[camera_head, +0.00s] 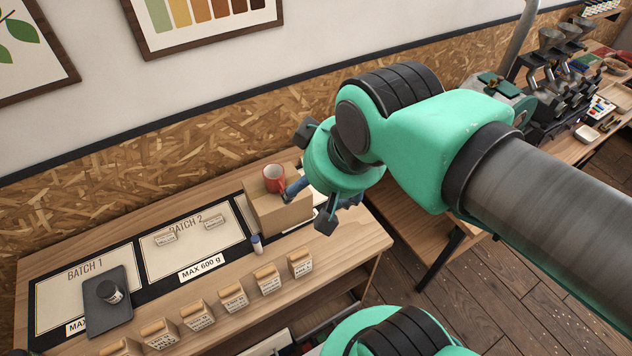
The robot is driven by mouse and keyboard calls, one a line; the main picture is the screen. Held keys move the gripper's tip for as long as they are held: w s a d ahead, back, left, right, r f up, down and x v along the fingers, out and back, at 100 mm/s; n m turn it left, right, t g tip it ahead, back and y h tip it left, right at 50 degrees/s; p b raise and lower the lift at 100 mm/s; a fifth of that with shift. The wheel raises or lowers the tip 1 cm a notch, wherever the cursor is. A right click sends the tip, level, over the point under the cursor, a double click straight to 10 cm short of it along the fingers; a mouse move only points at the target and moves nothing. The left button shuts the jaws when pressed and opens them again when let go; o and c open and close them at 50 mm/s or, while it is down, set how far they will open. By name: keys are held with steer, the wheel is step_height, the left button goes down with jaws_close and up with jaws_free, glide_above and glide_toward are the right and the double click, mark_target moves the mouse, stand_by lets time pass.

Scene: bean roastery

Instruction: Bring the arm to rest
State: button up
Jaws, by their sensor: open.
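My arm reaches in from the right, and my gripper (319,196) hangs over the right end of the wooden bench (352,262). Its fingers are spread apart, with nothing seen between them, though my wrist hides part of the gap. A red mug (272,180) stands upright on a cardboard box (283,216), just left of my gripper. One finger appears close to the mug and box in the picture; I cannot tell whether it touches them.
Mats marked BATCH 1 (62,297) and BATCH 2 (160,255) lie on the bench. A dark tray (122,318) carries a small jar (109,292). Machines (560,75) stand at right.

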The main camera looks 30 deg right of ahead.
step_height(320, 180, down, 10)
steer(key=b, duration=1)
steer(key=shift+f+b, duration=0.25)
steer(key=shift+b, duration=0.05)
